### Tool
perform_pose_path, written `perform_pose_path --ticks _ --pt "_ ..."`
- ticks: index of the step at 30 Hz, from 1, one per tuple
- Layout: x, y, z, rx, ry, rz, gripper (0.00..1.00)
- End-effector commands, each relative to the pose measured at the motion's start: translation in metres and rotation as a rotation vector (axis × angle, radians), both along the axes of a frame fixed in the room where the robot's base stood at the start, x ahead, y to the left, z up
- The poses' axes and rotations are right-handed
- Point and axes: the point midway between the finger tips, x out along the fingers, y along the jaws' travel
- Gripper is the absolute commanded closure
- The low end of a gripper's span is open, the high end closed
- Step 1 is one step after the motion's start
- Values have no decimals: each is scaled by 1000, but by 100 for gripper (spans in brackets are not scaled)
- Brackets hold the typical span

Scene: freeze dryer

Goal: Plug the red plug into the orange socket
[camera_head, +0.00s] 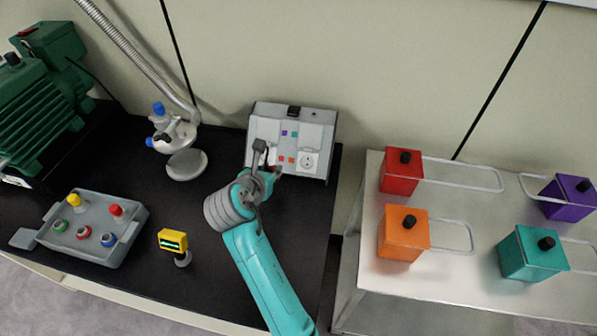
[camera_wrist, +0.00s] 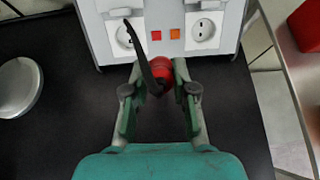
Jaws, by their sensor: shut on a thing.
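The red plug (camera_wrist: 163,72) is held between the two fingers of my gripper (camera_wrist: 160,88) in the wrist view. A black cable (camera_wrist: 143,50) rises from the plug and crosses in front of the left socket (camera_wrist: 122,36). The orange socket (camera_wrist: 203,30) is the right one on the grey panel, beside the small orange square (camera_wrist: 175,33). The plug is in front of and below the squares, left of the orange socket. In the head view, my gripper (camera_head: 266,176) is just in front of the panel, and the orange socket (camera_head: 308,161) is to its right.
The grey socket box (camera_head: 322,125) stands against the wall on the black bench. A metal stand with a round base (camera_head: 187,164) is to its left. A yellow meter (camera_head: 172,240) and a grey tray (camera_head: 135,215) are nearer. Coloured boxes stand on the cart (camera_head: 460,290) at right.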

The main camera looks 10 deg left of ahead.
Motion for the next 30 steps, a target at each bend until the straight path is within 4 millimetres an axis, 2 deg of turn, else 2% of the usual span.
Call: perform_pose_path --ticks 1,3,6,10,17,30 --pt "-1 -17 0 -7 -47 11 100" --pt "-3 -35 4 -12 -113 27 100" --pt "-7 -55 12 -16 -190 47 100" --pt "-11 -71 20 -17 -254 63 100" --pt "-11 -78 22 -18 -283 71 100" --pt "17 -78 1 -17 -281 69 100"
